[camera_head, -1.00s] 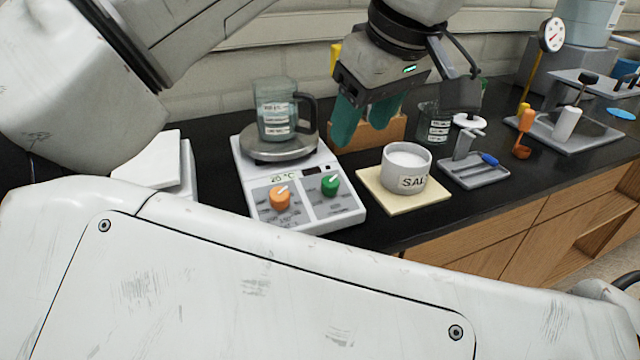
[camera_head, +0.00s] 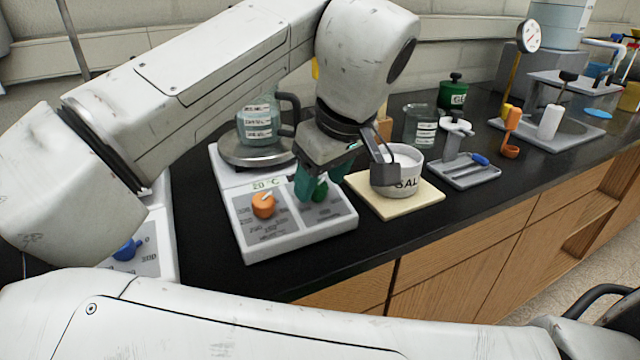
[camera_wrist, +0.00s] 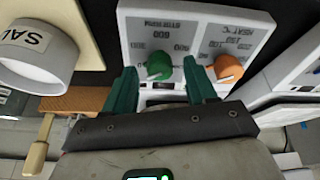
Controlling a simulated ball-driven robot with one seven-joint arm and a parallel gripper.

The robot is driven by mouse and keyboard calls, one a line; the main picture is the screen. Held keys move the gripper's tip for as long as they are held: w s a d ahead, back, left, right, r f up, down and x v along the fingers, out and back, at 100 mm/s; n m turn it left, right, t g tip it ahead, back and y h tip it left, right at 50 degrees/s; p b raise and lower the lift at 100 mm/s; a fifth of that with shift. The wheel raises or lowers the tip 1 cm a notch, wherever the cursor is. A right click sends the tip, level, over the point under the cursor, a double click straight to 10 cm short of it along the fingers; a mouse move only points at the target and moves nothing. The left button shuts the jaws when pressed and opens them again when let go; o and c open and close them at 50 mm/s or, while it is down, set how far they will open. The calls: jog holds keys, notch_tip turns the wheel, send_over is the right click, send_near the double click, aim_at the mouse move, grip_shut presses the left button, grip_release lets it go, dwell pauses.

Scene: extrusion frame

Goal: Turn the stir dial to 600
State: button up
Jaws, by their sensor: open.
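The hot plate stirrer (camera_head: 250,238) stands on the black bench with a glass beaker (camera_head: 258,122) on its round plate. Its front panel has an orange heat dial (camera_head: 264,205) and a green stir dial (camera_head: 320,190), partly hidden by my fingers. In the wrist view the green dial (camera_wrist: 159,64) sits under a stir label with a 600 mark, and the orange dial (camera_wrist: 228,69) is to its right. My gripper (camera_head: 318,180) is open over the green dial. In the wrist view the green fingers (camera_wrist: 158,82) lie either side of it; contact is not clear.
A white salt pot (camera_head: 397,170) on a cream board (camera_head: 425,196) stands close right of the stirrer. A second white unit with a blue dial (camera_head: 127,249) is at left. A grey tray (camera_head: 468,174) and a beaker (camera_head: 419,125) are further right.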

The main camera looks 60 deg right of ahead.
jog(key=shift+w+d+f, duration=0.1)
jog(key=shift+w+f, duration=0.1)
jog(key=shift+f, duration=0.35)
grip_shut()
